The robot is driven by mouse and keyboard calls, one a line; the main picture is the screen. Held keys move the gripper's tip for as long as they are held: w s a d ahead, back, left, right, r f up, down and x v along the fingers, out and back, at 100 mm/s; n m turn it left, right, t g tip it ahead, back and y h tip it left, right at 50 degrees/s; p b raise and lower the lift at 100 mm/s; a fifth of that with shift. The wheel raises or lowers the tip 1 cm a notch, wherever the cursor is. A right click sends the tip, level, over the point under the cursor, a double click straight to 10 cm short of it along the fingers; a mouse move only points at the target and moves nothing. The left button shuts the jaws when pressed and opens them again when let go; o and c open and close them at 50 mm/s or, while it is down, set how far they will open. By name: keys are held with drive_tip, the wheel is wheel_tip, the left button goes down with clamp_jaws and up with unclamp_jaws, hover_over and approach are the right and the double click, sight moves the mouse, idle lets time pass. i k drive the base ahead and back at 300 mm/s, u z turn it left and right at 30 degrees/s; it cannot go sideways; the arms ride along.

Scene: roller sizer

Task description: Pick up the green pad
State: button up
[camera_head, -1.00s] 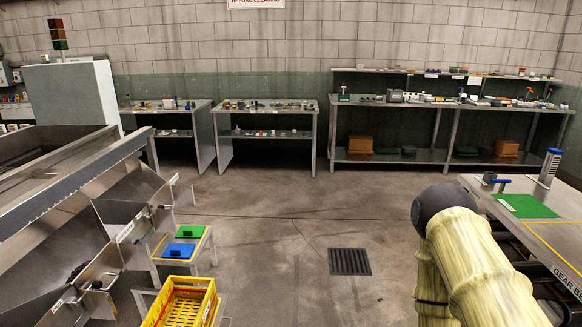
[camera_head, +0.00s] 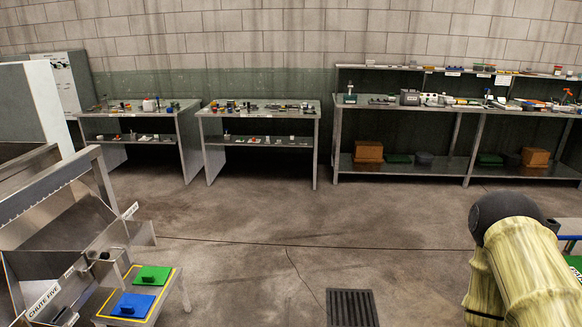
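A green pad (camera_head: 153,275) with a raised dark green handle lies on a small yellow-edged stand at the lower left. A blue pad (camera_head: 133,305) with a similar handle lies just in front of it on the same stand. A green patch shows at the right edge, mostly cut off by the frame and my arm. My arm's pale, cloth-like links fill the lower right. My gripper is not in view.
The metal chute machine (camera_head: 45,240) stands at the left beside the small stand (camera_head: 172,286). Two workbenches and a long shelved bench (camera_head: 450,170) line the back wall. The middle floor is clear, with a drain grate (camera_head: 351,308).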

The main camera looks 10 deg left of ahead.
sight(152, 273)
drive_tip(key=u, duration=0.3)
drive_tip(key=i, duration=1.55)
drive_tip(key=u, duration=1.55)
drive_tip(key=i, duration=1.1)
drive_tip(key=u, duration=0.8)
